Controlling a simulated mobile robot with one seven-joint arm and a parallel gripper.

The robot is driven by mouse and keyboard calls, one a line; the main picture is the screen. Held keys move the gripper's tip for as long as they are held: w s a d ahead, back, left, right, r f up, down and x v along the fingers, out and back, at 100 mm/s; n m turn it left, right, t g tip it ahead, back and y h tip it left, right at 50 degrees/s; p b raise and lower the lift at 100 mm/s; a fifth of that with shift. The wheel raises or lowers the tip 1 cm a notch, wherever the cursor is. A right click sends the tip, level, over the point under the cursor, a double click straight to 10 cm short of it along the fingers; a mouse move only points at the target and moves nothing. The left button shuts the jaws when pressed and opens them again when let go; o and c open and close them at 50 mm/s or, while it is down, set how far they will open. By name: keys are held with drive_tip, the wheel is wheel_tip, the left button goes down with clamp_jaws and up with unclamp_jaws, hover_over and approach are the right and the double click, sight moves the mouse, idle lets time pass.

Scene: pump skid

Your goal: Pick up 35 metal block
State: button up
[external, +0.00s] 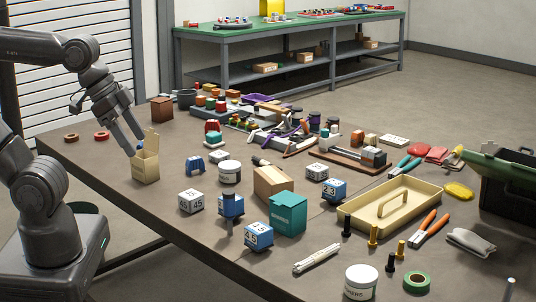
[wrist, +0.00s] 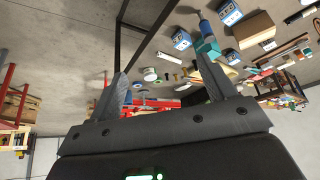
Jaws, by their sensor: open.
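Several numbered blocks stand on the table in the external view. A white block (external: 190,201) at the left has faces that seem to read 45 and 35, too small to be sure. Another white block (external: 317,172) stands further right. Blue blocks with white number faces stand at centre: one at the front (external: 258,236) seems to read 45, one (external: 333,189) seems to read 23, and one (external: 230,205) is partly covered by a dark cylinder. My gripper (external: 134,146) is at the open tan carton, left of the blocks. In the wrist view its fingers (wrist: 162,82) are apart with nothing held between them.
The tan carton (external: 145,168) stands close to my gripper. A yellow tray (external: 390,208) is to the right. The table's left front is bare.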

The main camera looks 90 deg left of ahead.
drive_tip(key=w+a+r+n+y, duration=0.15)
drive_tip(key=w+a, duration=0.25)
drive_tip(key=w, duration=0.4)
drive_tip(key=w+a+r+n+h, duration=0.1)
drive_tip(key=w+a+r, duration=0.25)
drive_tip(key=w, duration=0.45)
drive_tip(key=n+g+y, duration=0.2)
drive_tip(key=n+y, duration=0.1)
drive_tip(key=n, duration=0.3)
hover_over(317, 167)
drive_tip(key=s+d, duration=0.1)
drive_tip(key=s, duration=0.1)
drive_tip(key=shift+h, duration=0.25)
drive_tip(key=f, duration=2.6)
drive_tip(key=shift+d+f, duration=0.15)
drive_tip(key=shift+d, duration=0.05)
drive_tip(key=shift+x, duration=3.15)
drive_tip(key=shift+c, duration=0.5)
